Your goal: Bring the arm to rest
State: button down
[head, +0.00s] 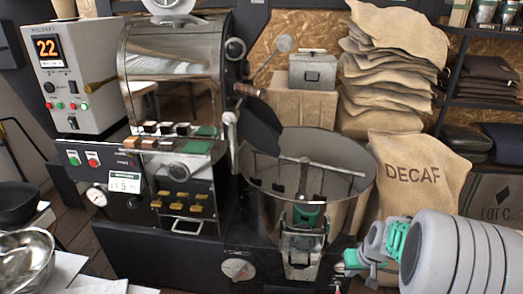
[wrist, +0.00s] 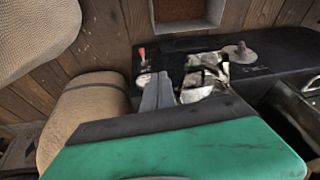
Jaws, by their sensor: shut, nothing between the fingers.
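My arm comes in from the lower right of the head view, with a grey ringed link and green joint parts. My gripper (wrist: 158,92) shows in the wrist view as two grey fingers side by side beyond a green and black housing. The fingers are shut with nothing held. In the head view the hand end of the arm is low, right of the round cooling bin (head: 352,205) and in front of the DECAF sack (head: 415,172). The fingertips are hard to make out there.
The roaster drum (head: 172,50) stands left of centre, beside a control box (head: 65,75) reading 22. Stacked sacks (head: 392,65) and a shelf (head: 475,108) stand behind. A metal bowl (head: 25,258) sits lower left. A red-tipped lever (wrist: 142,55) is near the fingers in the wrist view.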

jog(key=s+a+r+p, duration=0.4)
jog(key=a+r+p, duration=0.1)
jog(key=r, duration=0.7)
jog(key=s+a+r+p, duration=0.5)
jog(key=r+p, duration=0.1)
jog(key=r, duration=0.5)
jog(key=s+a+r+p, duration=0.5)
jog(key=r+p, duration=0.1)
jog(key=r, duration=0.6)
jog(key=shift+a+r+n+h, duration=0.15)
jog(key=shift+r+n+h, duration=0.15)
jog(key=shift+n+h, duration=0.1)
jog(key=c, duration=2.1)
grip_release()
jog(key=shift+c, duration=0.2)
